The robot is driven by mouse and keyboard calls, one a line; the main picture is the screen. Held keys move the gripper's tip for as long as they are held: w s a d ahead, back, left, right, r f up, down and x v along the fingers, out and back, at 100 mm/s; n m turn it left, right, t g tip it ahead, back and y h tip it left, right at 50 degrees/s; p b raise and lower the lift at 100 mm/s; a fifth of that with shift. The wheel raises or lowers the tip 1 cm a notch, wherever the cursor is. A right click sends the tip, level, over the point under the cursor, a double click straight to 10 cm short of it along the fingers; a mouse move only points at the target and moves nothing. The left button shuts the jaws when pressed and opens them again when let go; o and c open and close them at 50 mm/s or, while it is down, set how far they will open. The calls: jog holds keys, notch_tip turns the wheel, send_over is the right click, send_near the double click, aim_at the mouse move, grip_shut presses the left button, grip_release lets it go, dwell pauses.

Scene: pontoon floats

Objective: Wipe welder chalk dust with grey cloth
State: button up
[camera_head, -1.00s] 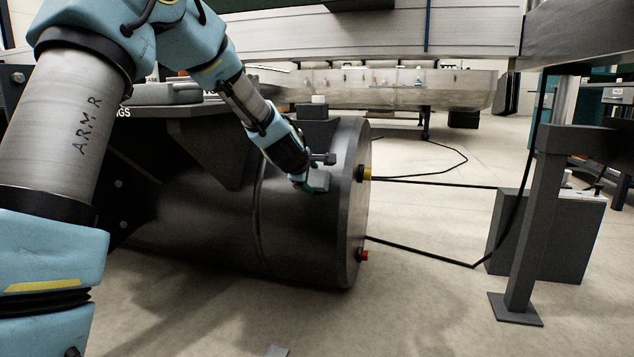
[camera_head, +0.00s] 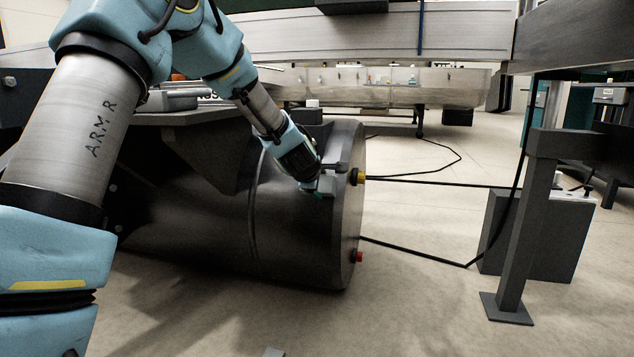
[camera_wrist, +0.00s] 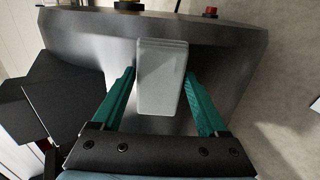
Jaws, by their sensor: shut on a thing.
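My gripper (camera_head: 322,186) is over the upper right part of a dark metal drum (camera_head: 215,235), near its end face. In the wrist view, its two teal fingers (camera_wrist: 161,76) are shut on a folded light grey cloth (camera_wrist: 161,85), which looks like a flat pad. The pad lies over the drum's grey surface (camera_wrist: 95,40); I cannot tell whether it touches. In the head view the cloth is mostly hidden by the gripper. I cannot make out any chalk dust on the drum.
A dark post (camera_head: 528,220) stands at the right.

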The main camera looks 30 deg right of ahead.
jog(key=shift+s+d+f, duration=0.15)
jog(key=shift+s+f, duration=0.05)
jog(key=shift+s, duration=0.1)
jog(key=shift+v, duration=2.9)
jog(key=shift+w+r, duration=0.15)
jog(key=shift+v, duration=1.6)
jog(key=shift+w, duration=0.1)
